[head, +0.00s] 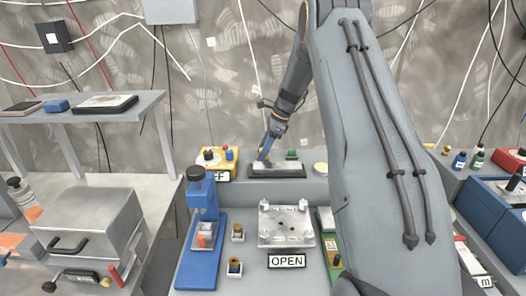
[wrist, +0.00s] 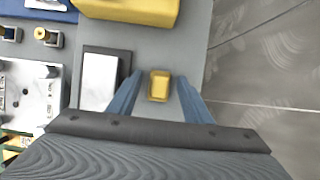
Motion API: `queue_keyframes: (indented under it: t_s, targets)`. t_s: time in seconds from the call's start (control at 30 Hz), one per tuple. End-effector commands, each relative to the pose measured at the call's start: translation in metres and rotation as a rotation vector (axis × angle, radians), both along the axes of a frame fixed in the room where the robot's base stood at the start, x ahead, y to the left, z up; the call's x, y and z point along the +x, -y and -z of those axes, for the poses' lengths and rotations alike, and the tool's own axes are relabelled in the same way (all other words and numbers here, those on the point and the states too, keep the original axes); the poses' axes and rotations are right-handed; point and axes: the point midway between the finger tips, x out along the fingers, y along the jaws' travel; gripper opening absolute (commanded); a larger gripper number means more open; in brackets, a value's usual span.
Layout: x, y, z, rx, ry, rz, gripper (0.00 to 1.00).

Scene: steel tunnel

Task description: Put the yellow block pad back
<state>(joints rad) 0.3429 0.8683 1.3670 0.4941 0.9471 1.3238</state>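A small yellow block (wrist: 159,86) shows in the wrist view, between the two blue fingers of my open gripper (wrist: 160,80), with a gap on each side. I cannot tell how far it is below the fingertips. Beside it, to the left in the wrist view, is a dark pad (wrist: 91,50) with a pale plate on top. In the head view a dark pad (head: 277,171) lies on the back ledge. My gripper (head: 266,151) reaches down at its left end, pointing downward. The small yellow block cannot be made out clearly in the head view.
A yellow button box (head: 219,162) stands left of my gripper and shows in the wrist view (wrist: 130,8). A metal fixture plate (head: 285,226) and a blue press (head: 201,240) stand in front. A round pale disc (head: 320,169) is to the right.

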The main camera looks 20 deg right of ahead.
Motion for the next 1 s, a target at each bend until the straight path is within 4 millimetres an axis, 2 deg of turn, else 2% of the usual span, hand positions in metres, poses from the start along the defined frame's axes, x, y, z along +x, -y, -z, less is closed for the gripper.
queue_keyframes:
  t_s: [0.2, 0.37, 0.8, 1.0]
  targets:
    - [0.0, 0.0, -0.002, 0.0, 0.0, 0.0, 0.45]
    - [-0.001, 0.005, -0.014, -0.001, 0.003, 0.002, 0.45]
    - [-0.013, 0.035, -0.092, -0.003, 0.004, 0.0, 0.45]
    - [-0.017, 0.042, -0.11, 0.0, 0.001, 0.0, 0.45]
